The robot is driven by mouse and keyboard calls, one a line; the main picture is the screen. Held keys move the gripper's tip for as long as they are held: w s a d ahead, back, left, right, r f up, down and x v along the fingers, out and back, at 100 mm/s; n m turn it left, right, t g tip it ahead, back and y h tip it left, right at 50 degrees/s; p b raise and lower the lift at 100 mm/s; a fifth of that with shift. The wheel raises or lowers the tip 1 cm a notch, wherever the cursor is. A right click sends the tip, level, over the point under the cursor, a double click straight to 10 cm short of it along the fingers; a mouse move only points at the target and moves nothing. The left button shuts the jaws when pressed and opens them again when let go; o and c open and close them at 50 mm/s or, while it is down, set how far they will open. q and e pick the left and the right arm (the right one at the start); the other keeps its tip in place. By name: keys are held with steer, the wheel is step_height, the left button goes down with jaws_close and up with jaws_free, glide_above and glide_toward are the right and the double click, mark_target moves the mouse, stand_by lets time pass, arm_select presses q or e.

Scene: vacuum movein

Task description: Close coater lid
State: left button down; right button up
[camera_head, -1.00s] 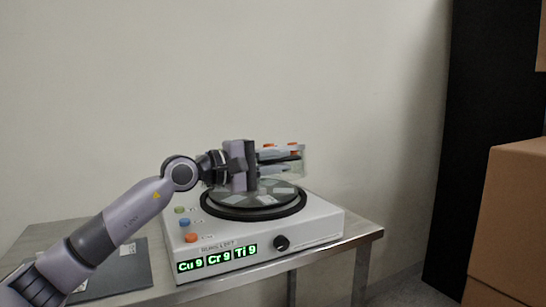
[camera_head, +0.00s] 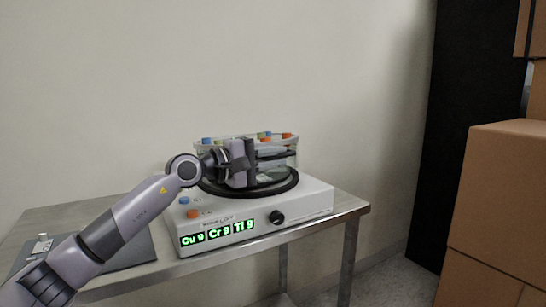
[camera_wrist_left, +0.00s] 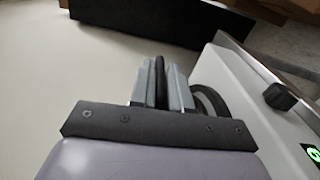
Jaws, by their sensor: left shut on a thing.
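The coater (camera_head: 305,205) is a white box on a metal table, with a green display and a dark knob on its front. Its clear lid (camera_head: 290,141), with orange, blue and green pieces along its top, stands over the black ring (camera_head: 285,187) on the coater. The arm hides much of the lid, so I cannot tell whether its lower edge touches the ring. My left gripper (camera_head: 272,163) is at the front of the lid. In the left wrist view its fingers (camera_wrist_left: 160,88) are shut on a thin dark part, apparently of the lid. My right gripper is not in view.
A dark flat plate (camera_head: 130,252) lies on the table (camera_head: 345,207) left of the coater. Cardboard boxes (camera_head: 500,200) are stacked at the right, beside a tall black panel (camera_head: 440,130). A plain wall stands behind the table.

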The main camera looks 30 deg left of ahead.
arm_select(q)
steer(key=c, duration=1.2)
jaws_free()
steer(key=shift+r, duration=0.1)
steer(key=shift+o, duration=0.2)
steer(key=shift+s, duration=0.1)
steer(key=v, duration=0.2)
steer(key=b+v, duration=0.1)
steer(key=v, duration=0.2)
steer(key=shift+s+a+f, duration=0.2)
steer(key=shift+s, duration=0.05)
steer(key=shift+s+a+r+b, duration=0.15)
steer(key=shift+s+a+b, duration=0.2)
steer(key=shift+s, duration=0.35)
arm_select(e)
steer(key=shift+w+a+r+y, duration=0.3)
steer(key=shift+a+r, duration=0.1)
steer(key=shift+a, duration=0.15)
